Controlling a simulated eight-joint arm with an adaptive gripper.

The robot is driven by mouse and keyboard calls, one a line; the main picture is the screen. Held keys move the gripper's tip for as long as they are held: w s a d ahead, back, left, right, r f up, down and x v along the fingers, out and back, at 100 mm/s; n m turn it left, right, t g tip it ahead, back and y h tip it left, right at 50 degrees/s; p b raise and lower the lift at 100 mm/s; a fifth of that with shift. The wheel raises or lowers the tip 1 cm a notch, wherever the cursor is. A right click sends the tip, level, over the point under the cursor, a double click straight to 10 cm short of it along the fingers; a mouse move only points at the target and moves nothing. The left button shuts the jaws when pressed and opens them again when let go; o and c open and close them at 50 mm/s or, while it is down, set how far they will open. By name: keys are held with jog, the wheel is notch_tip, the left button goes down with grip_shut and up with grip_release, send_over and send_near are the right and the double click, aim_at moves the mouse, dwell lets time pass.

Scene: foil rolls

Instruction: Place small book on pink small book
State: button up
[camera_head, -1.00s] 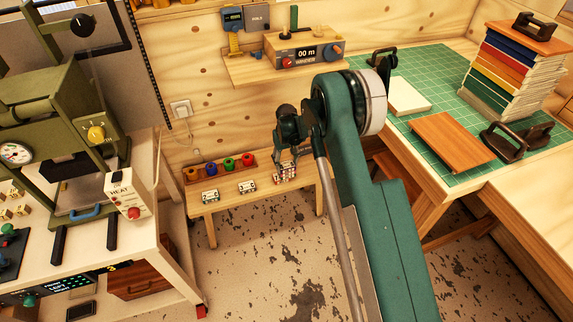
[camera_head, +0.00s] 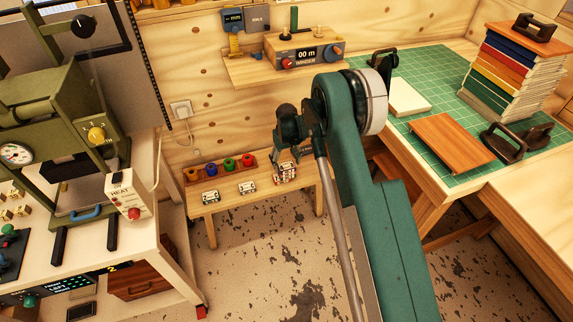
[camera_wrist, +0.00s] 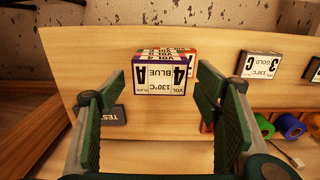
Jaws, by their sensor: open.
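A stack of small books (camera_head: 285,174) stands on the low wooden bench. In the wrist view its top book (camera_wrist: 160,77), with a purple edge and a white label reading "4 BLUE A", lies between my finger tips. More labelled books with a reddish edge show behind it. I cannot tell which is the pink small book. My gripper (camera_head: 288,158) is open just above the stack, with a finger on each side in the wrist view (camera_wrist: 166,84) and gaps to the book. Two other small books lie left of the stack, one in the middle (camera_head: 247,187) and one farther left (camera_head: 210,197).
A rack holds several coloured foil rolls (camera_head: 229,164) behind the books. A small book labelled "GOLD C" (camera_wrist: 260,66) shows at the right in the wrist view. The green press (camera_head: 60,120) stands left. A tall book stack (camera_head: 505,75) is on the right table.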

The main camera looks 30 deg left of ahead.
aim_at(287, 166)
jog(key=shift+r+p, duration=0.8)
jog(key=shift+r, duration=2.7)
